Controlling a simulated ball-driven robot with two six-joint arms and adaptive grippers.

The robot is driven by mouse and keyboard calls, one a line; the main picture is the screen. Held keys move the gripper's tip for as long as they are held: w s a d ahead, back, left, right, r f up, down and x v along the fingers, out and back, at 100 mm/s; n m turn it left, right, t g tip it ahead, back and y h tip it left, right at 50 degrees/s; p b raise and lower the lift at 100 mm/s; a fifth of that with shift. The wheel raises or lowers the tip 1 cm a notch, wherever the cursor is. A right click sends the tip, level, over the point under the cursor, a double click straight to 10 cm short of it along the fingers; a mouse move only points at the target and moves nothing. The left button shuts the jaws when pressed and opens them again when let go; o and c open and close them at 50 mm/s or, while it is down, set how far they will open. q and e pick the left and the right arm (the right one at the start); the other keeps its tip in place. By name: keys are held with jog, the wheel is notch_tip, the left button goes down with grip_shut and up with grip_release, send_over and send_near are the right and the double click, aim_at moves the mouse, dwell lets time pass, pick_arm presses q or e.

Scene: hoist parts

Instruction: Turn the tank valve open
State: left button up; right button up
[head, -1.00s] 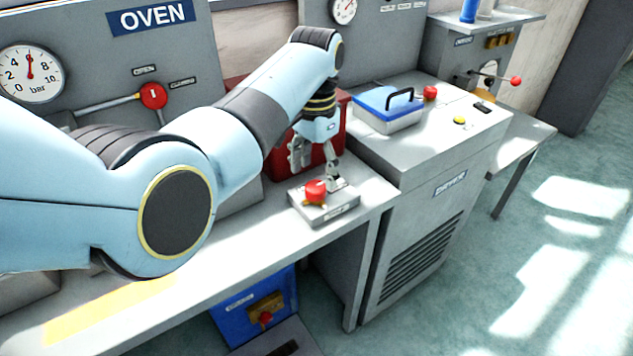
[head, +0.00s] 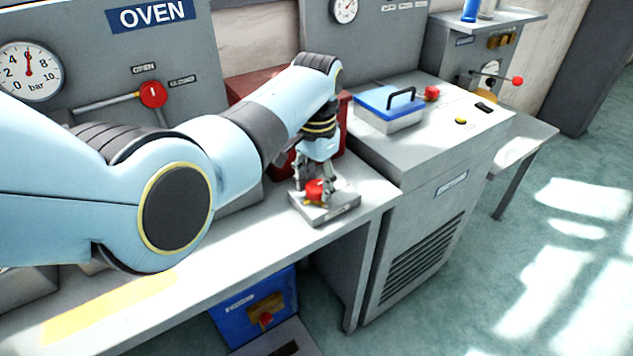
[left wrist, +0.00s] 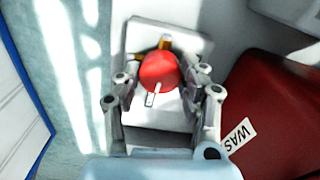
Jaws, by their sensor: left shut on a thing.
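A round red valve knob (head: 314,188) with a white pointer mark and brass parts beneath it sits on a low grey block (head: 335,207) on the bench. Its label is too small to read. My left gripper (head: 313,184) reaches down over the knob and is shut on it. In the left wrist view the red knob (left wrist: 158,70) lies between the two fingers, with the white pointer toward the wrist. The contact points are partly hidden. My right gripper is not in view.
A red bin (head: 255,85) stands close behind the gripper. The dryer (head: 425,220) is to the right, with a blue-lidded box (head: 385,115) on top. A blue unit (head: 235,318) with another red knob sits below the bench. The oven lever (head: 153,95) is at left.

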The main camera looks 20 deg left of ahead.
pick_arm(q)
jog(key=shift+c, duration=0.3)
jog(key=shift+n, duration=0.3)
jog(key=shift+r+n+p, duration=0.1)
jog(key=shift+n+p, duration=0.9)
jog(key=shift+n, duration=0.2)
jog(key=n+p, duration=0.1)
jog(key=n, duration=0.3)
jog(key=shift+p, duration=0.4)
jog(key=n+p, duration=0.1)
jog(key=n, duration=0.9)
jog(key=shift+n+p, duration=0.4)
